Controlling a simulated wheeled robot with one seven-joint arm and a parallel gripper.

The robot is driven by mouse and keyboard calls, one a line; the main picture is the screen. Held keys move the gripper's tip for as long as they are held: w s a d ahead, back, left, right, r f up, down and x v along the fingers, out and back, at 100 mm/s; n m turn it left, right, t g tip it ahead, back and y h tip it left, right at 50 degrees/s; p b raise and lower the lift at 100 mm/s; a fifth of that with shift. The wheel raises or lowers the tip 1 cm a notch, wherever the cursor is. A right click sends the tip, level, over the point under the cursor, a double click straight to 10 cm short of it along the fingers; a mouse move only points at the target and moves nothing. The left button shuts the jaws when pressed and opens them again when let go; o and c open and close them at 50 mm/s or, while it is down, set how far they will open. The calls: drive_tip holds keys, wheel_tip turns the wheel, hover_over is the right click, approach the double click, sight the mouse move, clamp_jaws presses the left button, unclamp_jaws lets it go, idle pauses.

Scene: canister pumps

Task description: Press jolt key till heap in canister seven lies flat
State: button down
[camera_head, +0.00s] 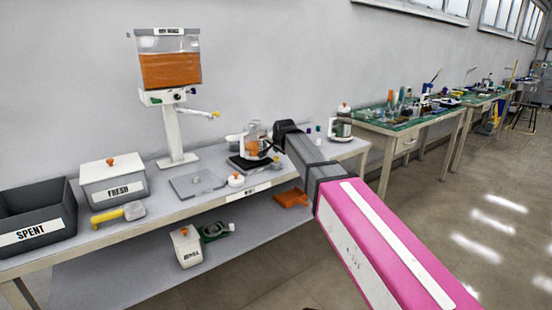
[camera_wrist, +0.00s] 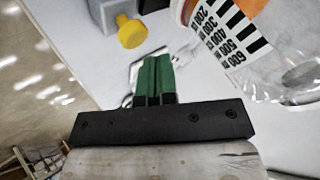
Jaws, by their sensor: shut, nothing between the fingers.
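A clear canister (camera_head: 252,131) with an orange heap (camera_head: 250,148) in it stands on a dark base (camera_head: 248,165) on the bench. Its number cannot be read, and the shape of the heap's top is unclear. In the wrist view the canister (camera_wrist: 262,50) is at the upper right, with black-and-white graduations. A yellow knob (camera_wrist: 131,32) on a grey block lies beyond my fingers; I cannot tell whether it is the jolt key. My gripper (camera_wrist: 156,68) has its green fingers together and empty, left of the canister. In the head view my arm hides the fingertips.
A hopper (camera_head: 170,70) of orange material stands on a post at the back. A FRESH bin (camera_head: 113,185), a SPENT bin (camera_head: 35,222) and a yellow-handled tool (camera_head: 118,213) are at the left. Another canister (camera_head: 341,124) stands right of my arm.

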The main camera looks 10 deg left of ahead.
sight(277, 157)
drive_tip(key=shift+f, duration=1.1)
idle(1.1)
drive_tip(key=shift+r, duration=1.15)
drive_tip(key=shift+r, duration=2.5)
